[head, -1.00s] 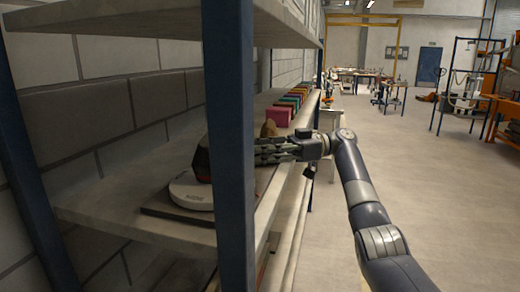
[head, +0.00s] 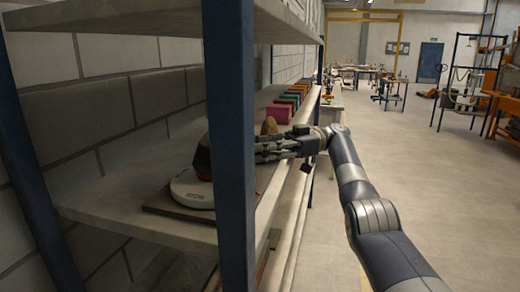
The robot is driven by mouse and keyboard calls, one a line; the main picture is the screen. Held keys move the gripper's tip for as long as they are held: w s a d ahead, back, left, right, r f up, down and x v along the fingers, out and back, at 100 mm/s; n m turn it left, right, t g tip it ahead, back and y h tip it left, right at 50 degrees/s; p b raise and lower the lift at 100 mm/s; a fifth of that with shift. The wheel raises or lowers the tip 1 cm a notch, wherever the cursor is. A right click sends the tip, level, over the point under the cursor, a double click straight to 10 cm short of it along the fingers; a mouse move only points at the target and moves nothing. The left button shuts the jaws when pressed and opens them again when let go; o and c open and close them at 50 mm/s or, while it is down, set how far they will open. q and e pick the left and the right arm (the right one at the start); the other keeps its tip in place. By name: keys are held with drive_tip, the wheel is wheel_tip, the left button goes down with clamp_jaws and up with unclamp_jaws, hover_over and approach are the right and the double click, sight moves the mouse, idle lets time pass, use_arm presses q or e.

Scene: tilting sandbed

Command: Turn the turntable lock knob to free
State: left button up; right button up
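My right gripper (head: 262,151) reaches in from the right at the shelf's front edge and points left. Its fingertips run up to or behind the blue post, so I cannot tell whether they are open or shut, or touching anything. Left of the post, a round white base (head: 190,189) sits on a dark flat board (head: 160,204) on the shelf. A dark thing with a red edge (head: 202,160) shows above the base, partly hidden by the post. I cannot make out a turntable or a lock knob. My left gripper is not in view.
The blue shelf post (head: 230,120) stands close in front. Behind the gripper, a brown rounded thing (head: 269,126), a pink block (head: 278,113) and several coloured blocks line the shelf. An upper shelf board (head: 150,22) hangs overhead. The floor (head: 440,190) at right is clear.

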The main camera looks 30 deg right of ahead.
drive_tip(key=shift+f, duration=0.1)
drive_tip(key=o, duration=1)
drive_tip(key=shift+o, duration=0.2)
drive_tip(key=shift+r, duration=0.2)
wheel_tip(320, 180, up, 10)
drive_tip(key=shift+f, duration=0.2)
